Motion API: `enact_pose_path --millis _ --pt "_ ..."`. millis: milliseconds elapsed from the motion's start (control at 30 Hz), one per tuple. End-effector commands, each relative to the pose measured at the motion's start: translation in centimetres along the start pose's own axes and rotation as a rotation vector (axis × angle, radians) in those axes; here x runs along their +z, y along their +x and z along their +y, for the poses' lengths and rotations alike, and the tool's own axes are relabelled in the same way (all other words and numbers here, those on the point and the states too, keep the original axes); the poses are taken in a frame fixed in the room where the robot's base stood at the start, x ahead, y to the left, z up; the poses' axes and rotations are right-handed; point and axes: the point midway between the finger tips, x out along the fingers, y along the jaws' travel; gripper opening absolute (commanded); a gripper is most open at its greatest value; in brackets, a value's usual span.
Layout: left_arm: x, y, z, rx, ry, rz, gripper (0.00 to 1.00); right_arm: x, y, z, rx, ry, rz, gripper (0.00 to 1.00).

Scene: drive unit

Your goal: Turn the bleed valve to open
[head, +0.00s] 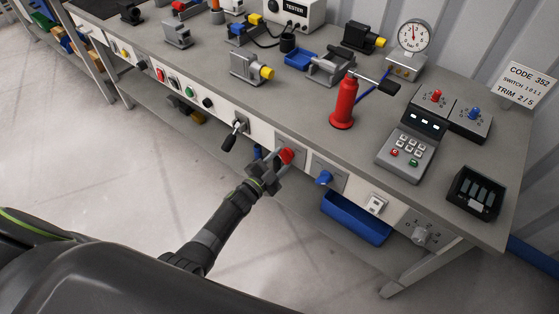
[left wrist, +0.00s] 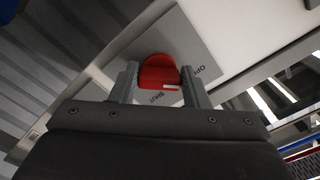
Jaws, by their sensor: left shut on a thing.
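A red valve knob (head: 286,156) sits on a grey plate on the bench's front panel. My left gripper (head: 272,171) reaches it from below and is shut on it. In the left wrist view the red knob (left wrist: 159,73) is between the two fingers (left wrist: 160,80). A short white mark shows low on the knob's right side. The plate (left wrist: 187,37) around it reads SHUT below the knob and the start of OPEN at the right. I cannot read any name that calls it the bleed valve. My right gripper is not in view.
A blue knob (head: 324,178) is just right on the same panel, and a black lever (head: 234,134) is to the left. A blue bin (head: 356,218) hangs beneath the bench. A red hand pump (head: 344,104), a keypad (head: 404,153) and a gauge (head: 414,36) stand on top. The floor in front is clear.

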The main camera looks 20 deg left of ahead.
Motion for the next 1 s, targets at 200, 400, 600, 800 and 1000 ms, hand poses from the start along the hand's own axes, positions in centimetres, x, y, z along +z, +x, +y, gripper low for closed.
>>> enact_pose_path --millis 200,400,600,800,1000 --pt "0.1 -0.1 0.1 0.001 -0.003 -0.002 0.64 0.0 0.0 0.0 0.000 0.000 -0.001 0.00" --pt "0.0 0.0 0.1 0.000 -0.002 -0.001 0.64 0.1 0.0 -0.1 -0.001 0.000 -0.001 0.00" --pt "0.0 -0.8 0.0 0.000 -0.002 -0.002 0.64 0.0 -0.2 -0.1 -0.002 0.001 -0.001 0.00" --pt "0.1 -4.2 0.0 0.001 0.000 -0.005 0.64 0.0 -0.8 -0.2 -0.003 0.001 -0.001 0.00" --pt "0.0 -8.8 0.0 0.001 -0.001 -0.003 0.64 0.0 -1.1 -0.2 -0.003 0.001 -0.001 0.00"
